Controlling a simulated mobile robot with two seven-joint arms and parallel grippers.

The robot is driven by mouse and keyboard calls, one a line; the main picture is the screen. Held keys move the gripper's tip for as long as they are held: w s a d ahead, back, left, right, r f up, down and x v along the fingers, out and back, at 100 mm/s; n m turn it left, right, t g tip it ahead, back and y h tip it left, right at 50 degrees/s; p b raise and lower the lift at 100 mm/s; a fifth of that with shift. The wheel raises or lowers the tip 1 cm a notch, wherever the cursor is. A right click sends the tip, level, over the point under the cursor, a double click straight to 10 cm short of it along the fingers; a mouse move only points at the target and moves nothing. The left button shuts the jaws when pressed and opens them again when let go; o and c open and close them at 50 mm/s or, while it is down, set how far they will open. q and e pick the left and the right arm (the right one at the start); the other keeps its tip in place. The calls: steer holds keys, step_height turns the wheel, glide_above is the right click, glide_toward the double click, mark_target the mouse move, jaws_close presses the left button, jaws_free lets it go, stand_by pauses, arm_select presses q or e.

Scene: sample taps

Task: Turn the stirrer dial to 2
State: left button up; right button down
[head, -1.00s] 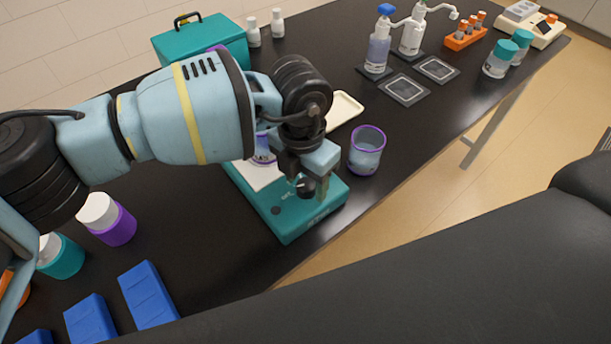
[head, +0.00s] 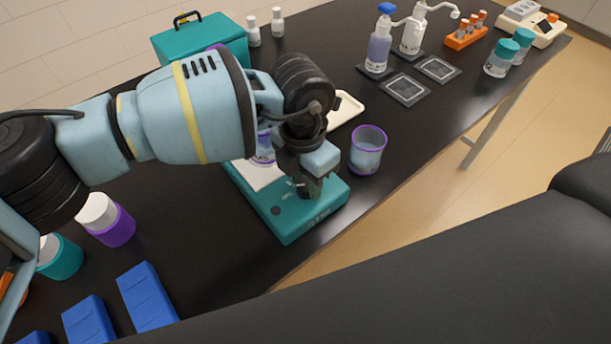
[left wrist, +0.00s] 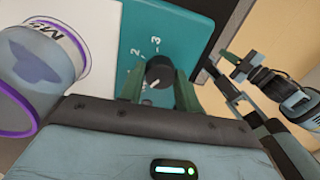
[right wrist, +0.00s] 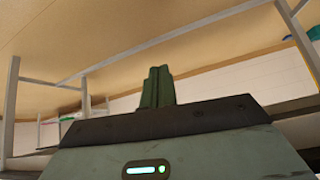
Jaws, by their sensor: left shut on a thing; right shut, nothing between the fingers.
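The teal stirrer (head: 290,228) sits near the table's front edge, with a purple-rimmed beaker (left wrist: 35,80) on its white plate. Its black dial (left wrist: 159,69) is between the fingers of my left gripper (left wrist: 158,88), which is shut on it. A white mark on the dial points toward the lower left in the left wrist view. The printed 2 and 3 lie above the dial there. In the head view my left gripper (head: 309,188) hides the dial. My right gripper (right wrist: 157,87) is shut and empty, away from the stirrer.
A second purple-rimmed beaker (head: 367,150) stands close to the right of my left gripper. A cream tray (head: 345,108) lies behind it. Blue blocks (head: 147,295) and capped jars (head: 108,220) are at the left. Pump bottles (head: 379,48) stand farther back.

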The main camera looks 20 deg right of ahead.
arm_select(q)
steer(key=m+b, duration=0.1)
steer(key=m, duration=0.3)
steer(key=shift+f+m, duration=0.1)
steer(key=shift+m, duration=0.2)
steer(key=m+b, duration=0.1)
steer(key=m, duration=0.2)
steer(key=shift+m, duration=0.3)
steer(key=m+b, duration=0.2)
steer(key=m, duration=0.3)
steer(key=shift+d+y+b, duration=0.1)
steer(key=shift+y+b, duration=0.2)
steer(key=shift+m+b, duration=0.55)
steer(key=shift+m, duration=0.95)
arm_select(e)
step_height(320, 180, down, 6)
steer(key=s+g, duration=0.1)
steer(key=s, duration=0.1)
steer(key=shift+s+a, duration=0.25)
steer(key=shift+s, duration=0.05)
steer(key=shift+f, duration=0.15)
arm_select(q)
steer(key=o, duration=1)
steer(key=shift+c, duration=0.2)
steer(key=shift+d+r, duration=0.2)
steer(key=shift+r, duration=3.85)
arm_select(e)
steer(key=shift+f, duration=0.1)
